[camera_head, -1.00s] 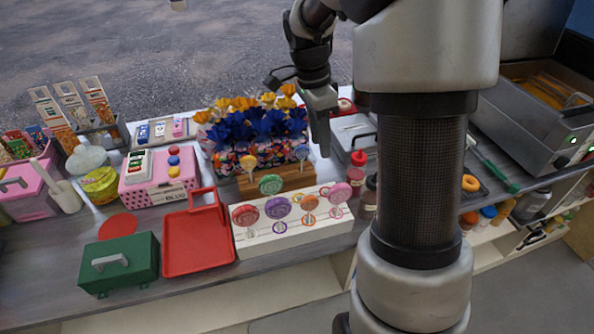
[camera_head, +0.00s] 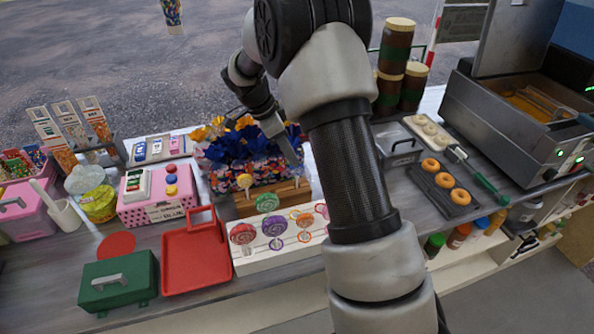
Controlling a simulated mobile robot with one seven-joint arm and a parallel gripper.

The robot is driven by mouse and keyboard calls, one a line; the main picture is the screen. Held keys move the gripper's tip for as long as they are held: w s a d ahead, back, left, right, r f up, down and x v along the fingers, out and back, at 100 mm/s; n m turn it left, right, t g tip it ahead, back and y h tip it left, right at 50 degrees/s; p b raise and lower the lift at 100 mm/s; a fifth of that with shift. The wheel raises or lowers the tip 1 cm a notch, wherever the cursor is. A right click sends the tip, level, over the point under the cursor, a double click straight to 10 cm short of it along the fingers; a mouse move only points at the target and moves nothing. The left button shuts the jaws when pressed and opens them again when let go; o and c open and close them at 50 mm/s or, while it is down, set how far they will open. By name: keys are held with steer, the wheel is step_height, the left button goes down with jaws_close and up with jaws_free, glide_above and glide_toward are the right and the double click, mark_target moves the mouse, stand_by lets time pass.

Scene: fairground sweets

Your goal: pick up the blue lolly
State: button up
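I cannot make out the blue lolly's head now; my gripper and arm cover the right end of the wooden block (camera_head: 250,207), where it showed earlier. A short pale stick (camera_head: 297,183) stands there. A yellow lolly (camera_head: 245,181) stands upright at the block's left end.
The white stand (camera_head: 250,266) in front holds green (camera_head: 267,202), red (camera_head: 242,233), purple (camera_head: 274,226) and orange (camera_head: 304,220) lollies. A red tray (camera_head: 196,262) and green box (camera_head: 118,281) lie left. Doughnuts (camera_head: 460,196) and a fryer (camera_head: 520,130) are right.

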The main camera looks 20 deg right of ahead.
glide_above(297, 181)
steer(key=shift+w+f+p, duration=0.15)
steer(key=shift+f+p, duration=0.3)
steer(key=shift+f, duration=2.25)
jaws_close()
